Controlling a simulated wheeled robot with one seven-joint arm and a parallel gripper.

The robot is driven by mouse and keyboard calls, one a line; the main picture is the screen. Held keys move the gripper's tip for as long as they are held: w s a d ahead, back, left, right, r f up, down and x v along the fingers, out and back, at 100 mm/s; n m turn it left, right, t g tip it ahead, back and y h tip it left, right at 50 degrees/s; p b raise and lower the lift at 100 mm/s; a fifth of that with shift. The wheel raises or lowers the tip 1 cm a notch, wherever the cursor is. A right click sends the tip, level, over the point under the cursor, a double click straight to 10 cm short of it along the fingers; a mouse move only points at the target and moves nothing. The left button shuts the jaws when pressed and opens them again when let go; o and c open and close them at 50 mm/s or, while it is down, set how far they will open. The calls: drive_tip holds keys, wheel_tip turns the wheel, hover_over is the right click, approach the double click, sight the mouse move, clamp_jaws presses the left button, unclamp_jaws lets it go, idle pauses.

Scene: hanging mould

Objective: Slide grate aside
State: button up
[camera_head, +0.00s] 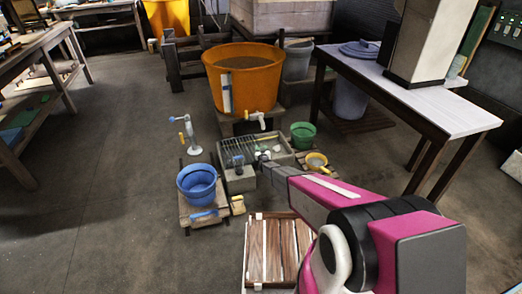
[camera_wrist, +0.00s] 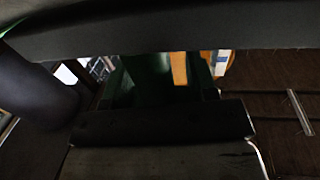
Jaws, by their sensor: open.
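The grate (camera_head: 236,146) is a set of thin dark bars lying over the left part of a grey basin (camera_head: 288,157) on the floor, in front of the orange tub. The right part of the basin is uncovered, with small pale items in it. My arm reaches in from the lower right in the head view, and its grey end, my gripper (camera_head: 268,168), is near the basin's front edge, right of the grate. It looks apart from the grate, but the fingertips are small and unclear. The wrist view is dark and shows no clear grate.
The orange tub (camera_head: 243,76) with a white tap stands behind the basin. A grey block (camera_head: 239,181) and blue bucket (camera_head: 198,184) are at front left. A green bucket (camera_head: 302,135) and yellow bowl (camera_head: 316,160) are at right. Slatted boards (camera_head: 275,250) lie in front. Left floor is clear.

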drive_tip(key=s+d, duration=0.1)
drive_tip(key=s, duration=0.9)
drive_tip(key=shift+s+d, duration=0.3)
drive_tip(key=shift+d, duration=0.05)
drive_tip(key=s+d+r+g+h, duration=0.1)
drive_tip(key=s+d+r+g, duration=0.35)
drive_tip(key=r, duration=0.55)
drive_tip(key=s+d+r+g, duration=0.4)
drive_tip(key=s+r, duration=0.4)
drive_tip(key=s, duration=0.4)
drive_tip(key=s+d+r+m+g+h, duration=0.1)
drive_tip(key=s+d+r+g, duration=0.4)
drive_tip(key=s+r, duration=0.4)
drive_tip(key=s+d+r+g, duration=0.4)
drive_tip(key=s+r, duration=0.4)
drive_tip(key=s, duration=0.8)
drive_tip(key=shift+d+r+m+h, duration=0.15)
drive_tip(key=shift+d+m+h, duration=0.25)
